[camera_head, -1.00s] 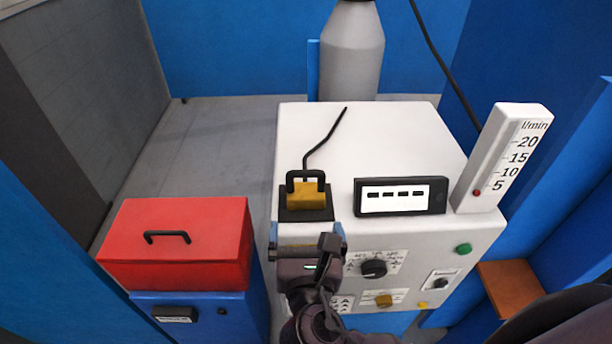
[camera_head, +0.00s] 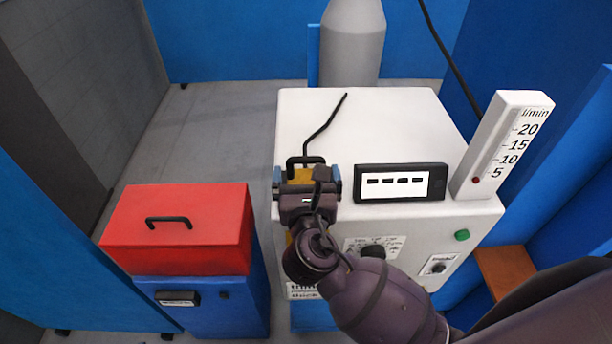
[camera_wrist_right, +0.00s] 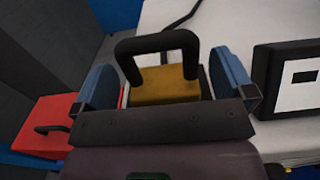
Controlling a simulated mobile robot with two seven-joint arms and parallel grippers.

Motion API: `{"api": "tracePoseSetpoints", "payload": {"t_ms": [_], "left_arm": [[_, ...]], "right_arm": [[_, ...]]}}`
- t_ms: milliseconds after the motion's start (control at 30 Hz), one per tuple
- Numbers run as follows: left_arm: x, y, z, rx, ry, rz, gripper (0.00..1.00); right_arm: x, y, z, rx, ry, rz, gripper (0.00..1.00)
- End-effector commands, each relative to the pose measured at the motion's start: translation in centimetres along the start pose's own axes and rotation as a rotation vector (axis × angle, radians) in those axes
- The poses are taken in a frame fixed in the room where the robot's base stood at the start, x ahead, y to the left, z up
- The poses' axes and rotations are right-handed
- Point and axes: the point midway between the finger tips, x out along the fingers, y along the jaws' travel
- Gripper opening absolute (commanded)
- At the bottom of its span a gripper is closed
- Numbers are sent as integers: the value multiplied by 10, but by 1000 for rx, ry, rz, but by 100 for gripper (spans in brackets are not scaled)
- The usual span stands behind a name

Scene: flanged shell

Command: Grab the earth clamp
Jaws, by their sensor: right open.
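The earth clamp is a yellow block with a black loop handle (camera_head: 305,161), on the front left of the white machine's top. In the right wrist view the clamp's yellow body (camera_wrist_right: 165,88) sits between my two blue fingers, with the handle arching above it. My right gripper (camera_head: 307,176) is open around the clamp, one finger on each side, with a visible gap at the right finger. In the head view the gripper hides most of the clamp's body. My left gripper is in neither view.
The white machine (camera_head: 400,120) carries a black display (camera_head: 401,183) just right of the gripper and a flow gauge (camera_head: 505,145) at its right edge. A black cable (camera_head: 327,125) runs back from the clamp. A red box (camera_head: 180,225) stands left. A grey cylinder (camera_head: 352,45) is behind.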

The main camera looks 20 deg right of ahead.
Motion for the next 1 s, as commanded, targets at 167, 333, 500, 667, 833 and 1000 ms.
{"api": "tracePoseSetpoints", "payload": {"t_ms": [167, 333, 500, 667, 833, 1000], "left_arm": [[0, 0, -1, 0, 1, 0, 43], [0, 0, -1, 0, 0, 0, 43], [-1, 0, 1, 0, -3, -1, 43], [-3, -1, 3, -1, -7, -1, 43], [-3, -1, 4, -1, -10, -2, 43], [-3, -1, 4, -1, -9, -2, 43]], "right_arm": [[19, 0, 0, -1, -1, 1, 100], [19, 0, 0, -1, 1, 1, 100], [19, 0, 0, -1, 1, 1, 80], [19, 0, 0, -1, 1, 1, 56], [19, 0, 1, 0, -2, 1, 38], [19, 0, 1, 0, -2, 1, 38]]}}
